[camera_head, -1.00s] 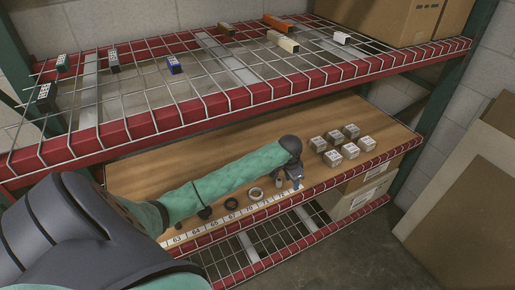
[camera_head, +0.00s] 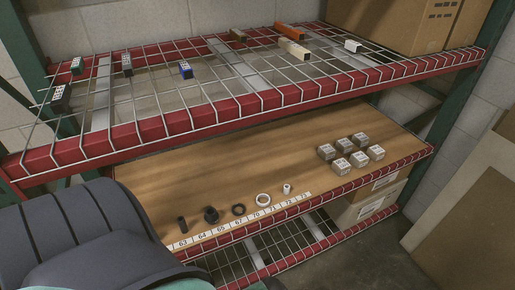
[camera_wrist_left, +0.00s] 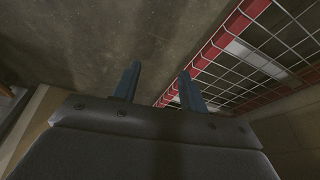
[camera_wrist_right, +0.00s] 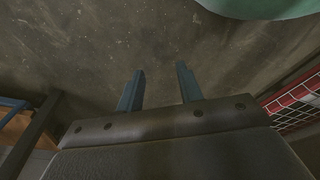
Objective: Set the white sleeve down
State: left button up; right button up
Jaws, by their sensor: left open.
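The white sleeve (camera_head: 287,188) is a small white cylinder standing upright on the wooden shelf (camera_head: 220,170), just behind the numbered strip (camera_head: 240,224) near its right end. Nothing touches it. My left gripper (camera_wrist_left: 158,82) shows in the left wrist view with its fingers apart, empty, over the grey floor. My right gripper (camera_wrist_right: 160,88) shows in the right wrist view, also with fingers apart and empty above the floor. Neither gripper shows in the head view.
Left of the sleeve stand a white ring (camera_head: 264,200), a dark ring (camera_head: 238,210), a black collar (camera_head: 211,215) and a dark tube (camera_head: 182,224). Several small boxes (camera_head: 342,165) sit to the right. A wire shelf (camera_head: 215,85) with a red edge hangs above.

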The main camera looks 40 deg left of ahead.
pick_arm(q)
jog(key=s+d+f, duration=0.1)
jog(key=s+f, duration=0.4)
jog(key=s, duration=0.3)
jog(key=s+d+f+g, duration=0.1)
jog(key=s+d+f, duration=0.1)
jog(key=s+f, duration=0.4)
jog(key=s, duration=0.3)
jog(key=shift+s+f, duration=0.2)
jog(key=shift+f, duration=0.05)
pick_arm(e)
jog(key=shift+d, duration=0.1)
pick_arm(q)
jog(key=shift+w+d+r+b, duration=0.2)
jog(key=shift+r+b, duration=0.1)
jog(key=shift+r, duration=0.2)
jog(key=shift+w+d+r+b, duration=0.2)
jog(key=shift+r+b, duration=0.05)
jog(key=shift+r, duration=0.2)
pick_arm(e)
jog(key=shift+w+a+r, duration=0.2)
jog(key=shift+a+r, duration=0.05)
jog(key=shift+r, duration=0.25)
jog(key=shift+w+a+r, duration=0.15)
jog(key=shift+a+r, duration=0.1)
jog(key=shift+r, duration=0.25)
